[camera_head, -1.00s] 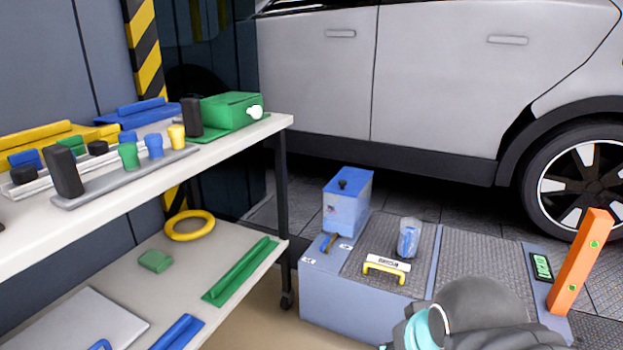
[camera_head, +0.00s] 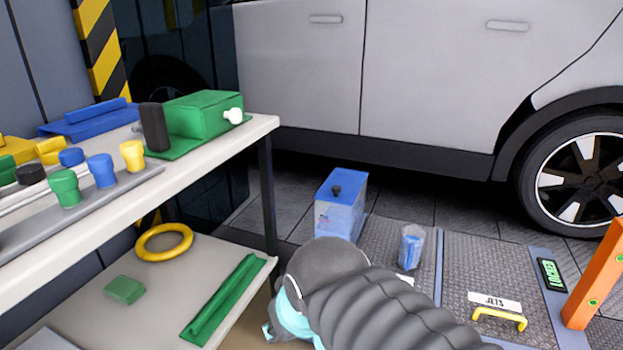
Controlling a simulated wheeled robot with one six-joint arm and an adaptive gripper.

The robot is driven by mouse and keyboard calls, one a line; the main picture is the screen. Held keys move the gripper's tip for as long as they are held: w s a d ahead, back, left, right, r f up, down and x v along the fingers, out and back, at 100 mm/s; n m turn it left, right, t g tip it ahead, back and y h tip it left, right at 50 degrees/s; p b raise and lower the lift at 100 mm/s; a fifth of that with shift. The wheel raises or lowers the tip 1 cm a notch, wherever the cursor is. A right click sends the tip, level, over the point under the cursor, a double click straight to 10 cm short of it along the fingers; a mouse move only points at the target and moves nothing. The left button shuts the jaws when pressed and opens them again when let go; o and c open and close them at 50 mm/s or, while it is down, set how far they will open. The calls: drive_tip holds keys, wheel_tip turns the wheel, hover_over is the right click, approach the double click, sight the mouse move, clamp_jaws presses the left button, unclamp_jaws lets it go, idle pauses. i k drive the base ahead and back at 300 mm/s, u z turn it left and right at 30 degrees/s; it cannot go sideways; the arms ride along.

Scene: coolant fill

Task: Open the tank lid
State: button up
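The tank is a blue box (camera_head: 337,214) standing on the low bench in front of the car. Its blue lid (camera_head: 343,186) is closed and has a dark round knob (camera_head: 336,190) on top. My arm, grey and ribbed with light-blue bands, reaches up from the lower right and ends just below and to the left of the tank. My gripper's fingers are not clearly visible, so I cannot tell their state. The arm hides the bench's left part and front.
A clear cup with blue contents (camera_head: 411,246) stands right of the tank. A yellow handle (camera_head: 500,318) labelled JETS, a small green display (camera_head: 551,275) and an orange post (camera_head: 596,277) are farther right. A two-level shelf (camera_head: 255,128) with coloured parts stands at left.

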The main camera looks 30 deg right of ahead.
sight(343, 187)
drive_tip(key=z, duration=0.25)
drive_tip(key=i, duration=0.65)
drive_tip(key=z, duration=1)
drive_tip(key=i, duration=0.35)
drive_tip(key=z, duration=0.35)
